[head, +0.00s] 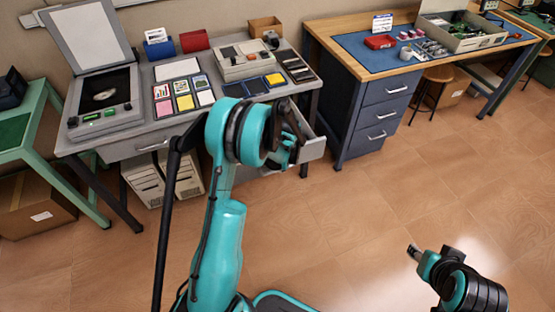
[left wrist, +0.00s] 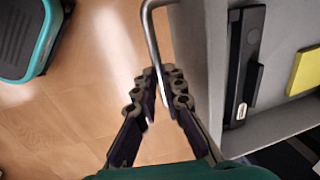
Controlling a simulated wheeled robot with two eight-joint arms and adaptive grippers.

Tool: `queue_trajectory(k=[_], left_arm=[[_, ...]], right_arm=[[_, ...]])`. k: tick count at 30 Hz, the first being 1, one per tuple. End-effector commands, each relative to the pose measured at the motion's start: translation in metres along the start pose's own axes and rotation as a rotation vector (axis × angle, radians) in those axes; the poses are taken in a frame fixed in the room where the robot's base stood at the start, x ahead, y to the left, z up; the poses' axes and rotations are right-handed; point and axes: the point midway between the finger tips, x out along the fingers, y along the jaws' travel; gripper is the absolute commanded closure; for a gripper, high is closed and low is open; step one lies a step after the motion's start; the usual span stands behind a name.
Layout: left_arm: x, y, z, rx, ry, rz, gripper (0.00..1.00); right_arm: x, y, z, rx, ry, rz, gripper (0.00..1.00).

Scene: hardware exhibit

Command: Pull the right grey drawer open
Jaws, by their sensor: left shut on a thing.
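The right grey drawer (head: 314,150) juts out from under the grey table, partly open, its front partly hidden by my left arm in the head view. In the left wrist view its light grey front panel (left wrist: 187,45) runs beside a thin metal bar handle (left wrist: 151,35). My left gripper (head: 288,150) is at the drawer front. In the left wrist view my left gripper (left wrist: 158,82) has its fingers closed around the handle. A black item (left wrist: 245,60) and a yellow pad (left wrist: 304,72) lie inside the drawer. My right gripper (head: 414,252) is apart from it, over the floor.
The grey table (head: 225,92) carries a scanner, cards and devices. A left drawer (head: 145,144) is shut. A blue drawer cabinet (head: 378,112) under a wooden workbench stands to the right. Tiled floor (head: 370,215) in front is clear.

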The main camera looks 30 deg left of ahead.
Motion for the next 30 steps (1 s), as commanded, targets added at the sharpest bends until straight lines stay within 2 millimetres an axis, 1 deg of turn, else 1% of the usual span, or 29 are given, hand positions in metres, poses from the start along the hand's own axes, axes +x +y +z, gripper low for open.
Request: queue_trajectory(k=[3, 6, 10, 19, 20, 21, 30], left_arm=[[-0.002, 0.011, 0.000, 0.001, 0.001, 0.000, 1.00], [-0.003, 0.017, 0.000, 0.001, 0.001, 0.000, 1.00], [-0.004, 0.020, -0.001, 0.000, 0.002, 0.000, 1.00], [-0.004, 0.020, -0.001, 0.000, 0.002, 0.000, 1.00], [-0.004, 0.020, -0.001, 0.000, 0.002, 0.000, 0.88], [-0.004, 0.020, -0.001, 0.000, 0.002, 0.000, 0.81], [-0.004, 0.020, 0.000, 0.000, 0.001, 0.000, 0.81]], right_arm=[[0.001, 0.000, 0.001, 0.000, 0.000, 0.000, 0.60], [0.002, 0.000, 0.001, 0.000, 0.000, 0.000, 0.60], [0.002, 0.000, 0.001, 0.000, 0.000, 0.000, 0.60], [0.002, 0.000, 0.001, 0.000, 0.000, 0.000, 0.60], [0.002, 0.000, 0.001, 0.000, 0.000, 0.000, 0.60], [0.002, 0.000, 0.001, 0.000, 0.000, 0.000, 0.60], [0.002, 0.000, 0.001, 0.000, 0.000, 0.000, 0.60]])
